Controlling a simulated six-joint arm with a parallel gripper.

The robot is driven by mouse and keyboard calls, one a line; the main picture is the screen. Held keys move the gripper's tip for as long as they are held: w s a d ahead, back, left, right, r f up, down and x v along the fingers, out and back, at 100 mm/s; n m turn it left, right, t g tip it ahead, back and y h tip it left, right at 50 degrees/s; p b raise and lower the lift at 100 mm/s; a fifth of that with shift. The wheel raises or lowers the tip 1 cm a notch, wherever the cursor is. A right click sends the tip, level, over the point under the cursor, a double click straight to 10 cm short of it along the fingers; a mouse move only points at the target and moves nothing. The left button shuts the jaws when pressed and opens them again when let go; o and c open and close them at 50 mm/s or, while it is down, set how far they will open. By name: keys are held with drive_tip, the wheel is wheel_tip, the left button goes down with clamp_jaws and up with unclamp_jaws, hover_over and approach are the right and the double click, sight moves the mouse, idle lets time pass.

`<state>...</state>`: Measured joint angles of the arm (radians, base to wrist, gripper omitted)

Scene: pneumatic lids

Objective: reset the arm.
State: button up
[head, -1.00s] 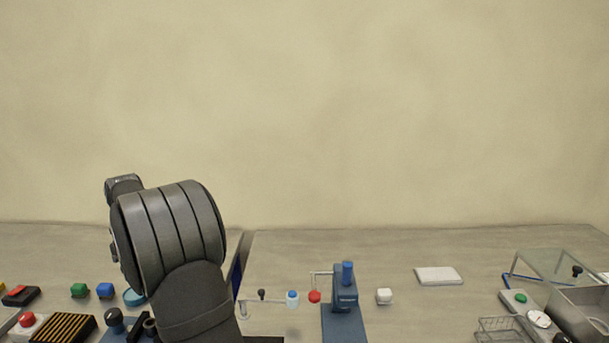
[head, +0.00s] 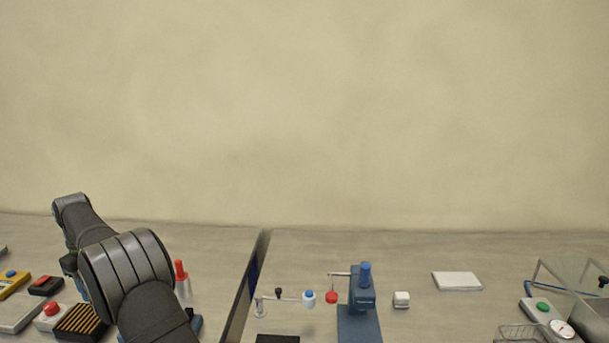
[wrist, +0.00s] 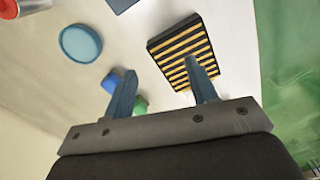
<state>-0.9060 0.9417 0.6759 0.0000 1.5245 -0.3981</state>
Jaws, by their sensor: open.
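My gripper (wrist: 165,95) shows in the wrist view with its two fingers spread apart and nothing between them. It hangs above a table with small objects. In the wrist view a black and yellow striped block (wrist: 183,50) lies beyond the right finger. A blue block (wrist: 112,80) and a green block (wrist: 140,104) lie near the left finger, partly hidden by it. In the head view my arm stands at the lower left and hides part of the left table; the gripper's fingers do not show there.
A light blue round dish (wrist: 80,43) lies in the wrist view. In the head view a red button box (head: 52,315) stands at lower left.

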drive_tip(key=shift+s+a+f, duration=0.3)
drive_tip(key=shift+a+f, duration=0.15)
drive_tip(key=shift+a, duration=0.2)
drive_tip(key=shift+s+a+f, duration=0.25)
drive_tip(key=shift+a+f, duration=0.15)
drive_tip(key=shift+a, duration=0.25)
drive_tip(key=o, duration=1.1)
drive_tip(key=shift+c, duration=0.2)
drive_tip(key=s+d+r+n+t+y, duration=0.15)
drive_tip(key=s+d+r, duration=0.25)
drive_tip(key=d+r, duration=0.4)
drive_tip(key=s+d+r+n+t+y, duration=0.1)
drive_tip(key=s+d+r+n+t, duration=0.15)
drive_tip(key=d+r, duration=0.55)
drive_tip(key=x, duration=1)
drive_tip(key=shift+s+d+f+m, duration=0.25)
drive_tip(key=shift+d+m, duration=0.05)
drive_tip(key=v, duration=1)
